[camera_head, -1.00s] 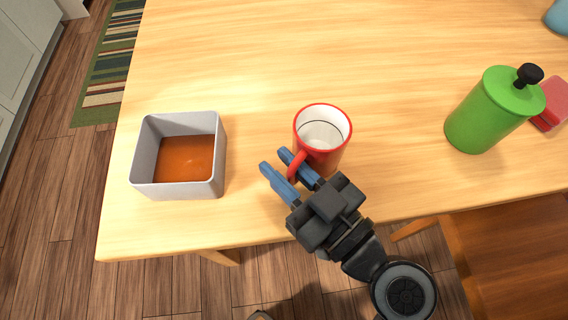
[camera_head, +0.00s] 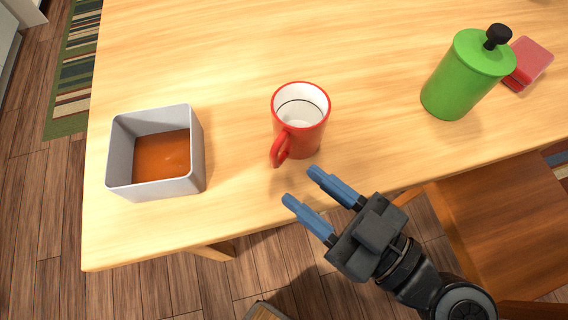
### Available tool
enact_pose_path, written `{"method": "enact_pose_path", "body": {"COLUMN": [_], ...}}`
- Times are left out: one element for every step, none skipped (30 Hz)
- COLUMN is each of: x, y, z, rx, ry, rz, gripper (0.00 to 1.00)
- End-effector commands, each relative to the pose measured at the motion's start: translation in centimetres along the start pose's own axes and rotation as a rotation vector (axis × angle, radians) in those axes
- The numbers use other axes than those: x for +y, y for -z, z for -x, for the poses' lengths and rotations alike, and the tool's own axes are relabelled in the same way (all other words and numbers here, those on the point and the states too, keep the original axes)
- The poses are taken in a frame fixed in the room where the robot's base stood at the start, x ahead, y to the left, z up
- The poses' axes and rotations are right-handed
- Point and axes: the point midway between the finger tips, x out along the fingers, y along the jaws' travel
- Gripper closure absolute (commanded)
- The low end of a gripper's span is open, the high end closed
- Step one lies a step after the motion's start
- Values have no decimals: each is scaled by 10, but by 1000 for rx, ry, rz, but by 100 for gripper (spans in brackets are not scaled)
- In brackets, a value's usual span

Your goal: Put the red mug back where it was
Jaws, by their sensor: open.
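The red mug (camera_head: 312,140) stands upright on the wooden table, with a white inside and its handle pointing toward the front-left. My gripper (camera_head: 302,186) is open and empty, with its two blue fingers pointing at the mug from the front right. The fingertips are apart from the mug, a short way in front of its handle. Nothing hides the mug.
A grey square container (camera_head: 196,168) with an orange-brown content stands left of the mug. A green canister (camera_head: 462,80) with a black knob and a red object (camera_head: 532,60) are at the right. A wooden chair (camera_head: 500,215) is at the front right. The table (camera_head: 240,50) behind the mug is clear.

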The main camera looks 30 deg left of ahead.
Motion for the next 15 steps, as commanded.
{"method": "enact_pose_path", "body": {"x": [1,1,0,0,1,0,0,0,0,0,0,0,0,0,0], "y": [-1,-1,-1,0,0,0,0,0,0,0,0,0,0,1,0], "z": [9,14,18,22,25,28,30,31,32,33,34,34,34,34,34], "rx": [-1,-1,-1,0,0,-1,-1,0,0,0,1,1,1,1,1], "ry": [-4,-4,-2,-2,-3,-2,-1,-1,-1,0,0,0,0,0,0], "rz": [1,1,1,1,1,1,1,1,1,1,1,1,1,1,1], "gripper": [58,58,58,58,58,58,58,58,58,58,58,58,58,58,58]}}
